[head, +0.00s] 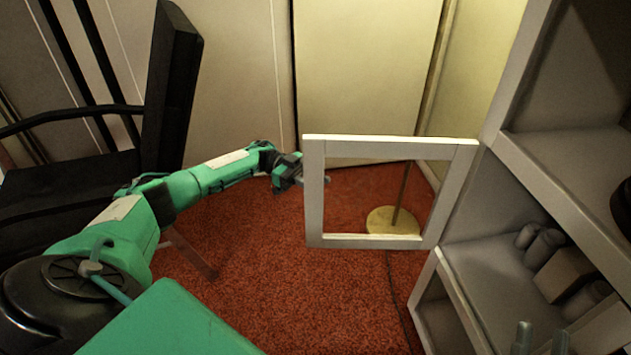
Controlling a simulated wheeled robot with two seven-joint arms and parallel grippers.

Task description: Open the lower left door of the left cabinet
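The cabinet (490,140) stands on the right. A white-framed door (313,200) with a see-through middle is swung out from it, its hinge side against the cabinet's front edge. Its free edge points left into the room. An open compartment (480,260) shows to the right of the door. My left gripper (292,172) is at the door's free edge, near its upper half. The frame hides part of the fingers, and a small dark tip shows through the pane. I cannot tell whether they grip or only touch the frame.
Grey jars and a box (565,272) stand inside the compartment. A lamp's round brass base (390,220) is on the red carpet (270,270) behind the door. A black chair (60,185) is at the left.

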